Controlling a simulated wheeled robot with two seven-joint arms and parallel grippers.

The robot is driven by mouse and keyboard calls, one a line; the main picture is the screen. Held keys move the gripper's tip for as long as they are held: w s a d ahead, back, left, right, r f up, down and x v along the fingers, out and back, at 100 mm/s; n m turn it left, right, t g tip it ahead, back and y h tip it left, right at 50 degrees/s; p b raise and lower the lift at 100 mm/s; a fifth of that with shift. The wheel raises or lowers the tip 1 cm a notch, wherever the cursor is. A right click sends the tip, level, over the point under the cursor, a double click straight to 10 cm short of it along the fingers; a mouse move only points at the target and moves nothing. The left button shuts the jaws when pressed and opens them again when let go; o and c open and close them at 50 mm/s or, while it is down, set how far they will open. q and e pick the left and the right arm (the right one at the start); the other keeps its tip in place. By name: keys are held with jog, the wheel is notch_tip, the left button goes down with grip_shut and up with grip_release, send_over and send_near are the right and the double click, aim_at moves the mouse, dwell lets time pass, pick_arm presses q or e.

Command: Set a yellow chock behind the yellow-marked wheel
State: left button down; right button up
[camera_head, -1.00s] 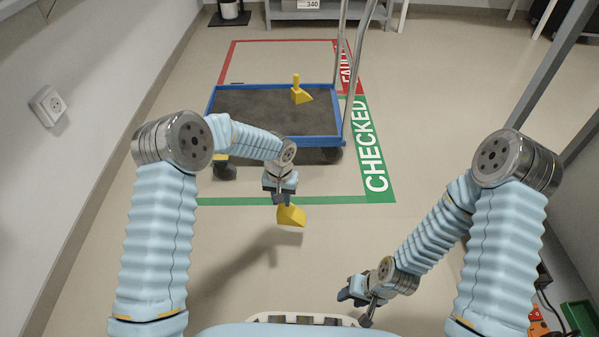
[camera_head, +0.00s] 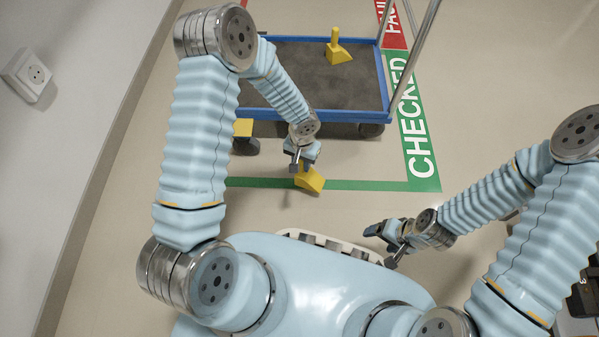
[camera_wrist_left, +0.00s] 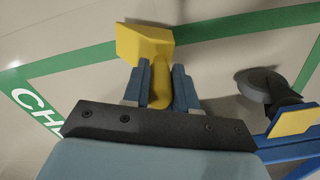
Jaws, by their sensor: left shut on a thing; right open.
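A yellow chock (camera_head: 311,181) is held in my left gripper (camera_head: 300,166), which is shut on its handle. In the left wrist view the chock's wedge (camera_wrist_left: 144,44) sticks out beyond the fingers. The chock is in front of the cart, near the green floor line. A yellow mark (camera_head: 243,127) sits on the cart's near left corner, above a dark caster wheel (camera_head: 245,147); this wheel also shows in the left wrist view (camera_wrist_left: 265,88). The chock is to the right of this wheel and apart from it. A second yellow chock (camera_head: 338,48) stands on the cart deck. My right gripper (camera_head: 388,244) is open and empty.
The blue-rimmed cart (camera_head: 300,116) has another caster (camera_head: 371,130) at its near right corner. A green CHECKED floor band (camera_head: 413,120) runs along its right side. A wall with a socket (camera_head: 28,75) is at the left. The floor right of the band is clear.

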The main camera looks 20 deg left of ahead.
aim_at(299, 174)
pick_arm(q)
jog(key=shift+s+a+f, duration=0.1)
jog(key=shift+s+f, duration=0.05)
jog(key=shift+f, duration=0.1)
jog(key=shift+s+a+f+b, duration=0.1)
jog(key=shift+s+f+b, duration=0.15)
jog(key=shift+f, duration=0.7)
jog(key=shift+s+a+f+b, duration=0.1)
jog(key=shift+f+b, duration=0.2)
jog(key=shift+f, duration=0.7)
jog(key=c, duration=1.3)
grip_release()
jog(key=shift+f, duration=0.1)
jog(key=shift+c, duration=0.2)
jog(key=o, duration=0.4)
jog(key=shift+o, duration=0.2)
